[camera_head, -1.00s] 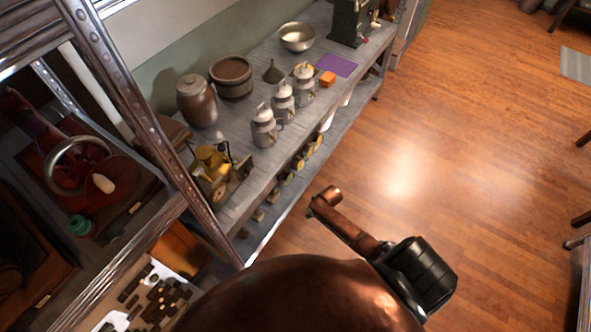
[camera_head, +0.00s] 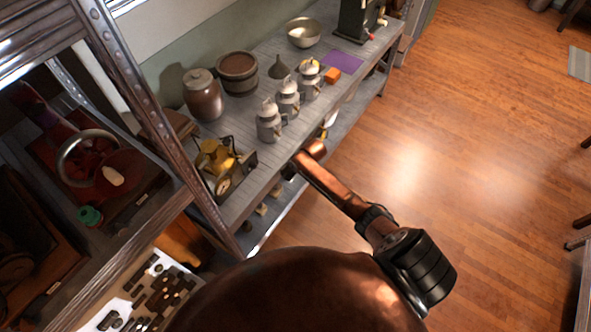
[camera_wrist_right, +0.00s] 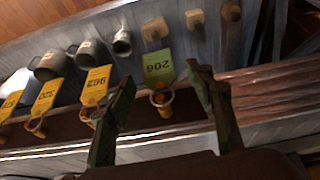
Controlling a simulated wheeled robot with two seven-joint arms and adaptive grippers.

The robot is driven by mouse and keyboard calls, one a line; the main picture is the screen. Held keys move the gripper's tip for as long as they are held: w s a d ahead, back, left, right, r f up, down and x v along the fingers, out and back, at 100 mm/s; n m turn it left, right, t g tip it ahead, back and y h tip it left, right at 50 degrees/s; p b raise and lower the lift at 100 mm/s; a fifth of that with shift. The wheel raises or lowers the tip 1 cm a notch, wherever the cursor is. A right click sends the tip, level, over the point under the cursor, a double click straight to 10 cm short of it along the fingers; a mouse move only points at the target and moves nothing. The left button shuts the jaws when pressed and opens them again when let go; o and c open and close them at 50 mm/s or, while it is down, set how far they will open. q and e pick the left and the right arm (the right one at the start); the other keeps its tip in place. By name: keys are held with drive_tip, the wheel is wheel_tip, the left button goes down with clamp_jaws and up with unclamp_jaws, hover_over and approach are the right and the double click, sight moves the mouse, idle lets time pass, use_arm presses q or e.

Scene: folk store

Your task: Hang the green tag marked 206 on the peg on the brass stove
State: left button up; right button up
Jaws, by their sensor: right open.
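The green tag marked 206 (camera_wrist_right: 158,67) shows upside down in the right wrist view, with a ring at its lower end around a wooden peg (camera_wrist_right: 164,107). My right gripper (camera_wrist_right: 161,82) is open, its two dark fingers on either side of the tag, apart from it. In the head view the right arm reaches to the counter's front edge; its fingers are hidden there. The brass stove (camera_head: 214,157) stands on the counter's near end. I cannot make out its peg clearly. My left gripper is not in view.
Yellow tags (camera_wrist_right: 96,84) hang in a row left of the green one. Grey mugs (camera_wrist_right: 88,52) and bare wooden pegs (camera_wrist_right: 195,18) lie beyond. Several grey canisters (camera_head: 269,124) stand on the counter (camera_head: 247,135). A metal rack post (camera_head: 150,110) rises left of the stove. Floor at right is open.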

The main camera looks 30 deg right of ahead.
drive_tip(key=shift+x, duration=0.75)
drive_tip(key=shift+c, duration=0.5)
drive_tip(key=c, duration=1.2)
drive_tip(key=shift+r, duration=0.25)
drive_tip(key=shift+w+r+p, duration=0.1)
drive_tip(key=shift+r+p, duration=0.05)
drive_tip(key=shift+p, duration=0.2)
